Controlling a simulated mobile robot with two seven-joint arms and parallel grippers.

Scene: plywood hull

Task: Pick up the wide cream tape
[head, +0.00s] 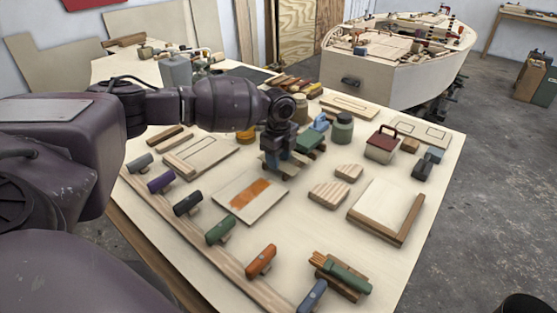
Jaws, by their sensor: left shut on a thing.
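My left gripper (279,160) reaches in from the left over the middle of the plywood bench and points down. It is shut on a small cream thing (286,170), which fits the wide cream tape. The gripper hides much of it, and I cannot tell whether it touches the bench top or is lifted. My right gripper is not in view.
The bench (285,262) is crowded. A panel with an orange patch (250,194) lies in front of the gripper; a green jar (342,128) and a red-handled box (382,145) stand to its right. Several coloured-handled tools line the front. A plywood hull (392,78) stands behind.

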